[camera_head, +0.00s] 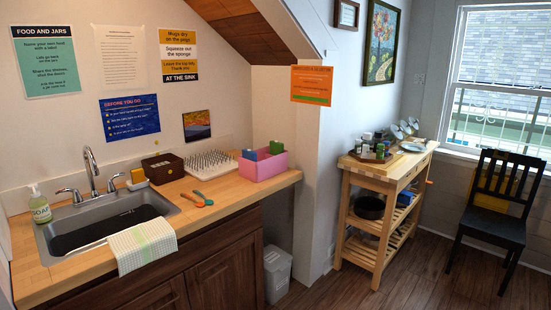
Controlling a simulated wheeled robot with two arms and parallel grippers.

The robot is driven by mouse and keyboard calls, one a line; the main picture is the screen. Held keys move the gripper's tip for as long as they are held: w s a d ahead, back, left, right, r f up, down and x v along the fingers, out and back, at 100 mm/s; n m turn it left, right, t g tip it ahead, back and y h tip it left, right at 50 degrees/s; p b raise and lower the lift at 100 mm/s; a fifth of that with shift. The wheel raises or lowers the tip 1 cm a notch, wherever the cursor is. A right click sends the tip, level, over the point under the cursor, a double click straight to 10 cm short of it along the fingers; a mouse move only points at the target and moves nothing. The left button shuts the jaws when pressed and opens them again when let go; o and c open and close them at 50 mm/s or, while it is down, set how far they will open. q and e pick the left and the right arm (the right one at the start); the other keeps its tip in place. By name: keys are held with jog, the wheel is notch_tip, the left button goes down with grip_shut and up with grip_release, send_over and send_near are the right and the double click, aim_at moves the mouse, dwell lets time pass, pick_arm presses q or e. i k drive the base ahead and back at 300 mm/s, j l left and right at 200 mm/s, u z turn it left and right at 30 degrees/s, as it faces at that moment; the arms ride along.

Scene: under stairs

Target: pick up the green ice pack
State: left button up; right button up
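A green block-like item (277,147), which looks like the green ice pack, sticks up out of a pink open box (264,171) at the right end of the wooden counter. A blue item (250,154) stands in the same box, to its left. The lower part of the green item is hidden by the box's front wall. Neither of my grippers shows in this view.
Left of the box are a spiked drying mat (209,163), a brown box (162,168) and coloured utensils (198,198). The sink (105,222) is farther left. A wooden cart (375,215) and black chair (494,220) stand right.

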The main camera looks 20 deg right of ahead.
aim_at(277, 147)
jog(key=i+l+z, duration=0.1)
jog(key=i+l, duration=0.6)
jog(key=i, duration=0.15)
